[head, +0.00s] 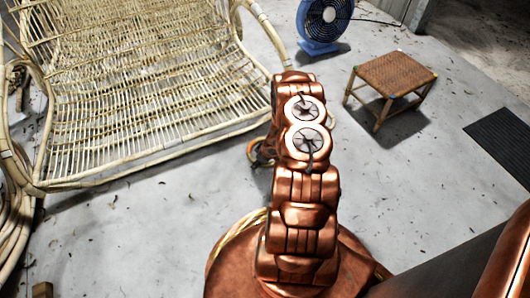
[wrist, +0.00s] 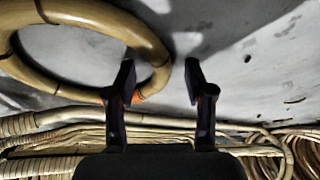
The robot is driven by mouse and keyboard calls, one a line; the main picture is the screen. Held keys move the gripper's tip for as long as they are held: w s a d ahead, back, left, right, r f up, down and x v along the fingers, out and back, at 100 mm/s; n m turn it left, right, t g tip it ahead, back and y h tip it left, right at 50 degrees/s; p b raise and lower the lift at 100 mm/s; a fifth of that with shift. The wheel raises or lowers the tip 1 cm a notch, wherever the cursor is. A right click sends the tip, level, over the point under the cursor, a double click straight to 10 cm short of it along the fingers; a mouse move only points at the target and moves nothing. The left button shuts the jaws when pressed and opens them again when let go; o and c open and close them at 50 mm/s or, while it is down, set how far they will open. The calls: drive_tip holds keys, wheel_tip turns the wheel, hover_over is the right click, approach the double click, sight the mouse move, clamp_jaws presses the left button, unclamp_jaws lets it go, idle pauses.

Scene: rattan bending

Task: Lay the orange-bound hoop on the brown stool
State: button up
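The brown stool (head: 398,70) stands upright on the floor at the right in the head view, with a bare woven seat. A thick tan hoop (wrist: 85,14) with dark bands fills the upper left of the wrist view. An orange patch (wrist: 115,101) shows on its lower right rim, partly hidden by the left finger. My gripper (wrist: 160,82) is open, its two dark fingers apart. The hoop's right edge reaches into the gap, overlapped by the left finger; I cannot tell whether they touch. In the head view my arm hides most of the gripper area.
A large rattan seat (head: 140,80) stands at the left, with cane coils (head: 15,215) near it. A blue fan (head: 323,22) stands at the back. A dark mat (head: 500,142) lies at the right. Floor between my arm and the stool is clear. A curved pale cane (head: 240,230) shows at my base.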

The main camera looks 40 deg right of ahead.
clamp_jaws()
idle(0.4)
